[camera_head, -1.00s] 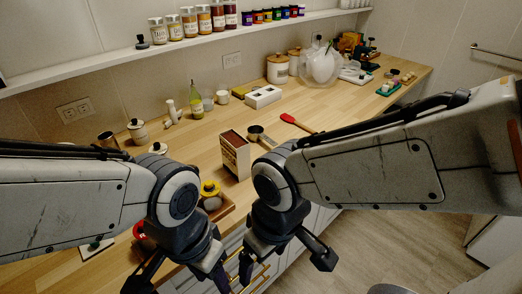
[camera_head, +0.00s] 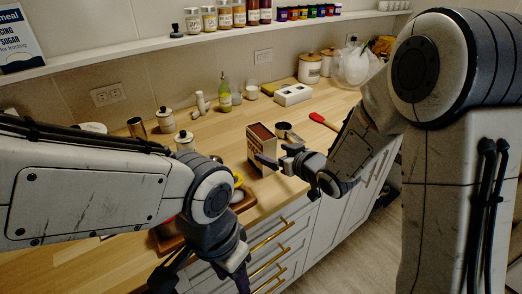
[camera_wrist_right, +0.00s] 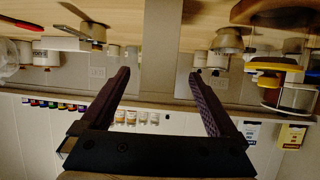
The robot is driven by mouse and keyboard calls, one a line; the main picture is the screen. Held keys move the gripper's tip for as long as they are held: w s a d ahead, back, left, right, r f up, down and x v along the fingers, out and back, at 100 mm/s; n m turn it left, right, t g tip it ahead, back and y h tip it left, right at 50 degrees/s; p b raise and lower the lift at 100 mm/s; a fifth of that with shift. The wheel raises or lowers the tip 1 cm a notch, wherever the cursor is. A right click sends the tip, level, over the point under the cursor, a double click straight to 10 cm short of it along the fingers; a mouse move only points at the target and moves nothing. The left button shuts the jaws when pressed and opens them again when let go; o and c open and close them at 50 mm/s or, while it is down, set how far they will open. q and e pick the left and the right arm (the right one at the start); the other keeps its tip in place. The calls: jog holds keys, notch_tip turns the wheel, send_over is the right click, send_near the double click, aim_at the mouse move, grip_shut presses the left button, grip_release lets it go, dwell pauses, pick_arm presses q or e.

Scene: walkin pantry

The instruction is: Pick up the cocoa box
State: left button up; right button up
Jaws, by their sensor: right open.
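The cocoa box (camera_head: 259,142), upright with a dark reddish top and a pale printed side, stands near the counter's front edge. My right gripper (camera_head: 278,157) is open at its right side in the head view, with one finger overlapping the box's lower front. Whether it touches the box is unclear. In the right wrist view the jaws (camera_wrist_right: 160,75) are wide apart, with a plain pale upright shape between them that I cannot surely identify as the box. My left gripper (camera_head: 205,280) is open and empty at the bottom of the head view.
A metal measuring cup (camera_head: 284,130) lies just behind the box, and a red spatula (camera_head: 322,121) is to its right. A wooden tray (camera_head: 243,202) with a yellow-topped item sits in front, left of the box. A green bottle (camera_head: 224,96) and white box (camera_head: 293,95) stand at the back.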

jog(key=x, duration=0.2)
jog(key=shift+w+a+f, duration=0.1)
jog(key=shift+w+a, duration=0.1)
jog(key=shift+w, duration=0.1)
jog(key=p+x, duration=0.1)
jog(key=x, duration=0.4)
jog(key=shift+w, duration=0.15)
grip_shut()
